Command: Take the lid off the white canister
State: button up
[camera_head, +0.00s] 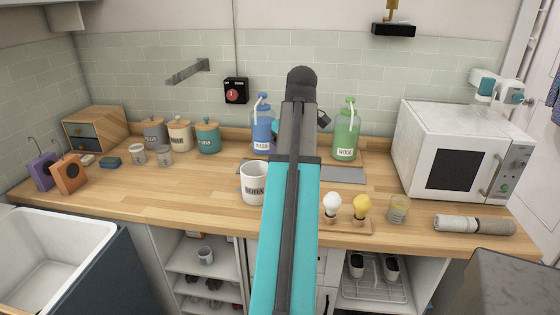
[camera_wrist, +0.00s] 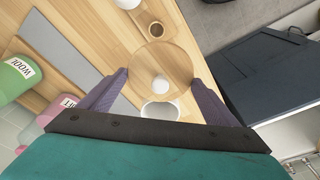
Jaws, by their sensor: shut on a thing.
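The white canister (camera_head: 254,186), with dark lettering, stands upright on the wooden counter left of my arm. Its top looks open in the head view, with no lid on it. In the wrist view, my gripper (camera_wrist: 160,78) is shut on a round wooden lid (camera_wrist: 150,62) with a white knob, one finger at each side of its rim. A white rounded thing (camera_wrist: 160,112) shows just below the lid there; I cannot tell if it is the canister. In the head view my arm hides the lid and the gripper.
Grey, cream and teal (camera_head: 208,138) lidded canisters stand at the back left. Blue (camera_head: 262,133) and green (camera_head: 345,136) bottles stand behind my arm. Two bulbs (camera_head: 361,207), a glass jar (camera_head: 398,211) and a microwave (camera_head: 460,150) are to the right.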

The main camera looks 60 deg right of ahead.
jog(key=shift+s+a, duration=0.15)
jog(key=shift+s, duration=0.3)
dwell(0.4)
